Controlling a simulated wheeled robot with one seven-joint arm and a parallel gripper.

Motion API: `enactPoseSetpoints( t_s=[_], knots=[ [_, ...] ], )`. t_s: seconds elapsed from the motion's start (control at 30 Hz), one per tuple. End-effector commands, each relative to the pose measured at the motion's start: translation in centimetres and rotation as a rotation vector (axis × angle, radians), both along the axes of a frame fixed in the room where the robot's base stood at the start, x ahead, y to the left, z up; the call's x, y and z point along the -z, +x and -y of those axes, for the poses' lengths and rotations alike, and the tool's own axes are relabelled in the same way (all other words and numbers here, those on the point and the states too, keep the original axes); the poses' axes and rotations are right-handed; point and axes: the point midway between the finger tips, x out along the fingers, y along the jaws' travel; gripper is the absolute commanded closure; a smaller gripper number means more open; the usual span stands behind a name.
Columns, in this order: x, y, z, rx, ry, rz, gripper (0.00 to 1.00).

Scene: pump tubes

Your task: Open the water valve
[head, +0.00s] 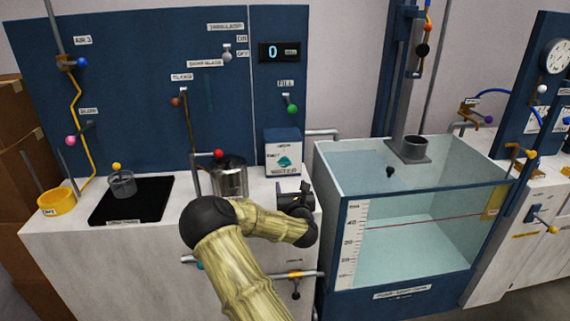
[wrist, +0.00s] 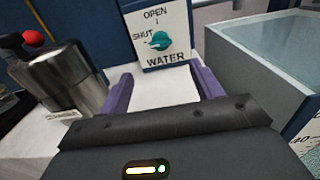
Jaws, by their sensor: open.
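The water valve is a teal knob (head: 284,162) on the white front panel of a small blue-topped box on the left counter. In the wrist view the knob (wrist: 158,41) sits between the printed words OPEN above, SHUT to the left and WATER below. Its narrower end seems to point left, towards SHUT. My gripper (wrist: 163,86) has its two purple fingers spread apart with only bare counter between them. It is in front of the panel, apart from the knob, and also shows in the head view (head: 295,196).
A steel canister with a red-ball handle (wrist: 70,78) stands close left of my gripper. The glass-walled water tank (head: 420,230) is close on the right. A black mat (head: 135,205) and yellow bowl (head: 57,201) lie further left. Bare white counter lies before the panel.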

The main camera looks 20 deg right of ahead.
Motion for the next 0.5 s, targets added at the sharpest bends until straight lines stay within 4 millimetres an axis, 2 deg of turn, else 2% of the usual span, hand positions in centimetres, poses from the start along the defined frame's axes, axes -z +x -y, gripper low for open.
enactPoseSetpoints(
  t_s=[0.5],
  knots=[
    [-0.1, 6.9, 2.1, 0.001, 0.000, 0.001, 0.35]
  ],
)
